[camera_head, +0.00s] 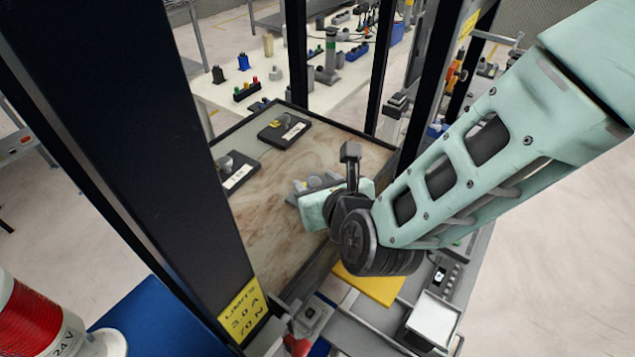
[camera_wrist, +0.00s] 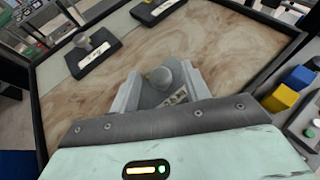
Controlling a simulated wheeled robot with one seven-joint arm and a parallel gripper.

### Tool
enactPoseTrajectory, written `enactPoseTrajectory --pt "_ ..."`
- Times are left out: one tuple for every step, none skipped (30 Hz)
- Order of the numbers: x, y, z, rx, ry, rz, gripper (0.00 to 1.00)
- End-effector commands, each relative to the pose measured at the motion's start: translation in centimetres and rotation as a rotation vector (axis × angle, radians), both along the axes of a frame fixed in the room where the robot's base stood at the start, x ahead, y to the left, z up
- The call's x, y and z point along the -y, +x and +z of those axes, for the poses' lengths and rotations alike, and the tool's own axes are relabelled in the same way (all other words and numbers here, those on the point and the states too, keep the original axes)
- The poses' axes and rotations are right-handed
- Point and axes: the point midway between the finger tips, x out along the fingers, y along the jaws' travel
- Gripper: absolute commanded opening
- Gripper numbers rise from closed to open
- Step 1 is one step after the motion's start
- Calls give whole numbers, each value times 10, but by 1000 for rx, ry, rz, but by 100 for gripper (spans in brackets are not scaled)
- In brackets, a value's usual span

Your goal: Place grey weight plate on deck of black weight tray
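The grey weight plate (camera_wrist: 172,95), with a round grey knob and a pale label, sits between the two fingers of my gripper (camera_wrist: 163,92) in the wrist view. The fingers press close on its two sides. In the head view the plate (camera_head: 315,183) shows only in part, and my gripper (camera_head: 322,195) hides the rest. The black weight tray has a black rim (camera_head: 345,125) and a brown marbled deck (camera_head: 262,215). The plate is over the right part of the deck. I cannot tell whether it touches the deck.
Two black plates with labels, one at the back (camera_head: 284,132) and one at the left (camera_head: 237,172), lie on the deck. Dark posts (camera_head: 190,150) rise around the tray. A yellow block (camera_wrist: 281,98) and a blue block (camera_wrist: 297,78) are beyond its right edge. The deck's left front is bare.

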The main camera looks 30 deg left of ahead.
Motion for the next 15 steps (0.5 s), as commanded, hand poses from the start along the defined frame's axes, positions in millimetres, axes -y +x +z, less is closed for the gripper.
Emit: enactPoseTrajectory --pt "0 0 0 0 0 0 46" --pt "0 0 0 0 0 0 46" --pt "0 0 0 0 0 0 46" --pt "0 0 0 0 0 0 46" --pt "0 0 0 0 0 0 46" --pt "0 0 0 0 0 0 46" --pt "0 0 1 0 0 0 46" --pt "0 0 2 0 0 0 46" --pt "0 0 3 0 0 0 46" --pt "0 0 5 1 -1 0 46" --pt "1 -1 5 0 0 0 46" --pt "5 -4 5 0 1 0 46" --pt "8 -6 7 0 2 0 46" --pt "12 -9 8 0 1 1 46" --pt "18 -13 11 1 2 1 46"
